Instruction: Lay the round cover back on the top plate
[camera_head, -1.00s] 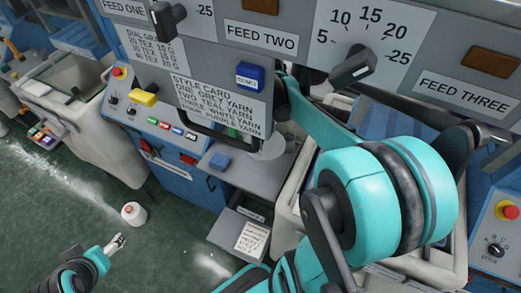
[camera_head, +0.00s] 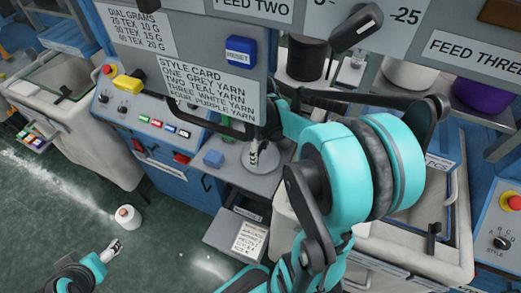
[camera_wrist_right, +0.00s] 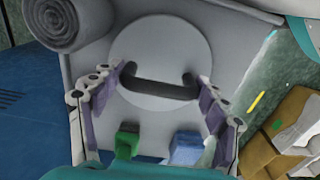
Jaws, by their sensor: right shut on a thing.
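The round cover (camera_wrist_right: 165,35) is a flat light-grey disc with a black bar handle (camera_wrist_right: 160,90). In the right wrist view my right gripper (camera_wrist_right: 160,98) has one finger at each end of the handle and is shut on it. In the head view the cover (camera_head: 234,160) is partly hidden by the gripper (camera_head: 256,152) and the panel above. The cover is over the grey top plate (camera_head: 262,183); I cannot tell whether they touch. My left gripper (camera_head: 114,248) is empty, low at the left over the floor, too small to tell its opening.
A blue block (camera_head: 213,159) and a green block (camera_wrist_right: 126,141) are close to the cover. The panel with the style card (camera_head: 205,92) overhangs the plate. A white spool (camera_head: 127,217) stands on the floor.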

